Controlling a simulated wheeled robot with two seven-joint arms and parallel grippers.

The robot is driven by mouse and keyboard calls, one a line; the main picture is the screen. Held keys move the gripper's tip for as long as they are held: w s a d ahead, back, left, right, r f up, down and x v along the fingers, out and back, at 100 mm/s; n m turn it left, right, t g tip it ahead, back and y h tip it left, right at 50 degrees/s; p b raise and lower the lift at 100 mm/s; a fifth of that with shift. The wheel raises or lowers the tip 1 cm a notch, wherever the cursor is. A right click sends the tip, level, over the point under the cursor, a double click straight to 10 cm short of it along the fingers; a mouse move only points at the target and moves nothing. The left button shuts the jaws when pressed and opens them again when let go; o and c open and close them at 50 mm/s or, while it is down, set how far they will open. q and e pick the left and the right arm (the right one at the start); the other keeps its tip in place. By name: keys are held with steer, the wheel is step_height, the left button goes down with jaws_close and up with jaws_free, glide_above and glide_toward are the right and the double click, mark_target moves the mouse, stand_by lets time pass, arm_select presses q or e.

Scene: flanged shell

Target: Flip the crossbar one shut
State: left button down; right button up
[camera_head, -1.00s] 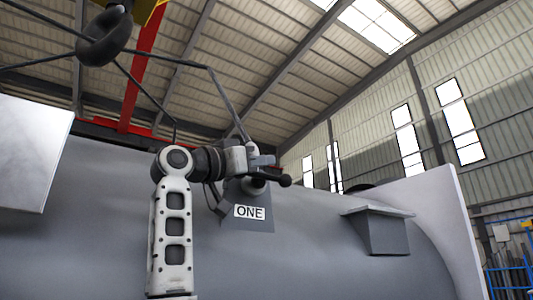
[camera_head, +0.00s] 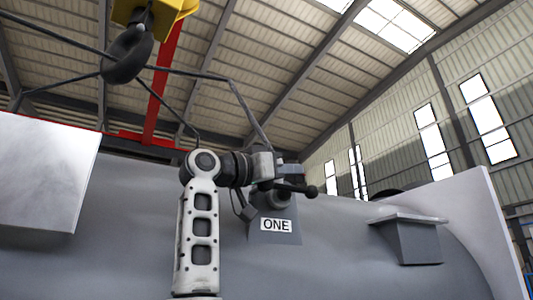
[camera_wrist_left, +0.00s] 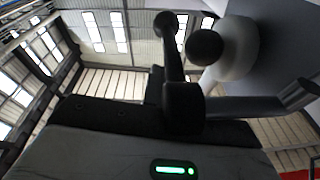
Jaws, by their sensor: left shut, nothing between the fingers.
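A grey box labelled ONE (camera_head: 275,228) stands on the curved grey shell. A dark crossbar handle with a ball end (camera_head: 311,191) shows at its top, reaching right. My left gripper (camera_head: 272,167) is shut and empty, right by the handle; I cannot tell whether they touch. In the left wrist view a dark bar with a rounded end (camera_wrist_left: 170,55) stands in front of the gripper body, beside a black ball (camera_wrist_left: 205,47) on a pale round hub (camera_wrist_left: 236,50). The gripper partly hides the handle in the head view. My right gripper is out of view.
The shell (camera_head: 335,262) fills the lower view. A grey bracket with a flat top (camera_head: 410,240) is to the right, before a pale end flange (camera_head: 470,225). A pale panel (camera_head: 45,170) is at left. A yellow crane hook block with dark slings (camera_head: 128,55) hangs above.

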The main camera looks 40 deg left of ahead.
arm_select(q)
steer(key=s+a+r+b, duration=0.1)
steer(key=s+r, duration=0.4)
steer(key=s, duration=0.4)
steer(key=shift+s+a, duration=0.35)
steer(key=shift+a, duration=0.05)
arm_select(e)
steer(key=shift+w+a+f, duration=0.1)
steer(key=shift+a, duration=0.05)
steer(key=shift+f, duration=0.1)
